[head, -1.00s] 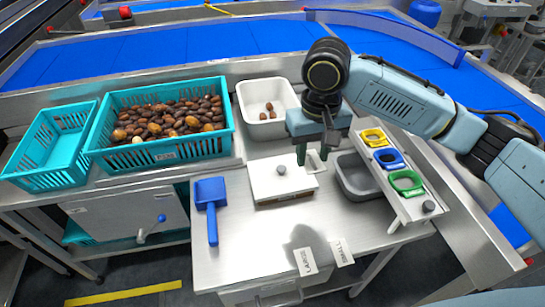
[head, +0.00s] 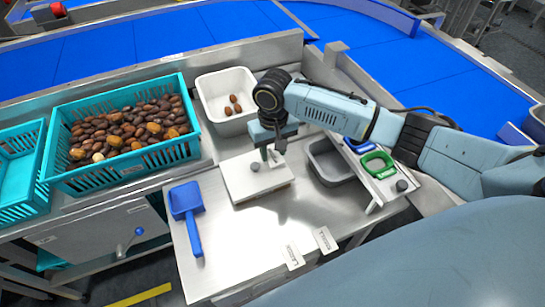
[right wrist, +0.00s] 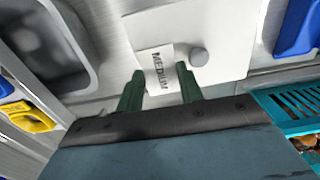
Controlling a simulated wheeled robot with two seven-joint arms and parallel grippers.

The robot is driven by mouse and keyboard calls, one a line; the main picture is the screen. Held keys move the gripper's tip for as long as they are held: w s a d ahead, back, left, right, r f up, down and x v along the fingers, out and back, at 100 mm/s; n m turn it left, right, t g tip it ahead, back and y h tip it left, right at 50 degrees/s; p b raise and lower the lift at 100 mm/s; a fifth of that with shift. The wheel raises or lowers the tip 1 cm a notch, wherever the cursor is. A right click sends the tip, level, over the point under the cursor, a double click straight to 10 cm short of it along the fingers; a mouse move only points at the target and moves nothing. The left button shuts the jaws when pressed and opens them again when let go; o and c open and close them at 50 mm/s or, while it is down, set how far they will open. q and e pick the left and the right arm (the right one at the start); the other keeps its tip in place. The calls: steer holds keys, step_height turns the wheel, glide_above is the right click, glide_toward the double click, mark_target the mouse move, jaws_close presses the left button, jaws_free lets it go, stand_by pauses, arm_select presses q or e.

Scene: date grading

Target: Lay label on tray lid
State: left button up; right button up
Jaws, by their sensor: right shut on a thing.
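The tray lid (head: 240,189) is a white square plate with a grey knob, lying on the steel table; it also shows in the right wrist view (right wrist: 228,22). My right gripper (head: 272,152) is over the back right part of the lid. In the right wrist view its green fingers (right wrist: 160,88) are shut on a white label (right wrist: 152,56) reading MEDIUM. The label is beside the knob (right wrist: 199,57); I cannot tell whether it touches the lid. My left gripper is not in view.
Two more labels (head: 292,256) (head: 325,240) lie at the table's front edge. A blue scoop (head: 186,200) lies left of the lid. A white bin (head: 238,126) stands behind, a grey bin (head: 335,178) and coloured frames (head: 378,163) to the right. A teal crate (head: 122,172) holds dates.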

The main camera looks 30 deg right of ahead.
mark_target(273, 156)
step_height(273, 156, down, 3)
steer(key=shift+f, duration=0.1)
steer(key=o, duration=0.8)
steer(key=shift+c, duration=0.2)
arm_select(q)
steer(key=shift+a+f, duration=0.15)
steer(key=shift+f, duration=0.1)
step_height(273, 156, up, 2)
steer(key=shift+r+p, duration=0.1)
steer(key=shift+p, duration=0.8)
arm_select(e)
step_height(273, 156, up, 12)
